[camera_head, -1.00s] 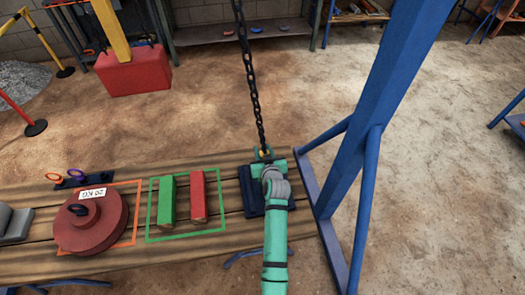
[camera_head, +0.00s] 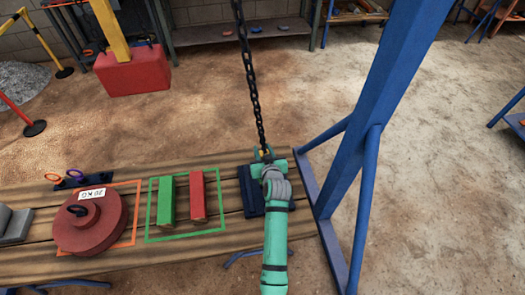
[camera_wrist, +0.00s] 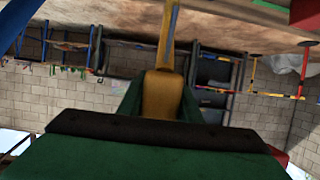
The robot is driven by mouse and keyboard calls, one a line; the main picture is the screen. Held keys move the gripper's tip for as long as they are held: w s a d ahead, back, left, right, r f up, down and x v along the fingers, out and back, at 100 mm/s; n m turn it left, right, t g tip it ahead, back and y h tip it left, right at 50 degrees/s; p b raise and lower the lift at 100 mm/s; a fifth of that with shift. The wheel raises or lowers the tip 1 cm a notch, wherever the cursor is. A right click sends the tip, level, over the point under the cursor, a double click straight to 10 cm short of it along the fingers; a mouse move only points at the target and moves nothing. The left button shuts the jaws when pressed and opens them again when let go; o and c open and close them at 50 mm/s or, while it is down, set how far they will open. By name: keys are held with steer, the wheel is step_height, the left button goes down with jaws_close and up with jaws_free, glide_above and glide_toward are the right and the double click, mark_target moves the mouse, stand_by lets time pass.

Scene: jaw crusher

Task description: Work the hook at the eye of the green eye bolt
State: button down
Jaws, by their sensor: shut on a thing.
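A yellow hook (camera_head: 264,154) hangs at the lower end of a dark chain (camera_head: 254,95), just above the bench's right end. My gripper (camera_head: 267,159) is at the hook and shut on it, with my teal arm reaching in from below. In the wrist view the hook's yellow shank (camera_wrist: 162,95) stands upright in the middle, with green parts close around its lower end. The green eye bolt's eye is not clearly visible in either view. My wrist covers that spot, so I cannot tell whether hook and eye touch.
A dark blue plate (camera_head: 250,192) lies under my wrist. Green and red bars (camera_head: 198,196) stand in a green outline, left of it. A red disc weight (camera_head: 90,235) and a small rack with orange and purple eyes (camera_head: 70,184) are farther left. A blue post (camera_head: 365,110) rises close on the right.

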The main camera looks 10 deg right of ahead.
steer(key=shift+r, duration=0.15)
steer(key=c, duration=1.5)
jaws_free()
steer(key=o, duration=0.3)
steer(key=shift+s, duration=0.1)
steer(key=v, duration=1)
steer(key=shift+s, duration=0.35)
steer(key=shift+r, duration=0.1)
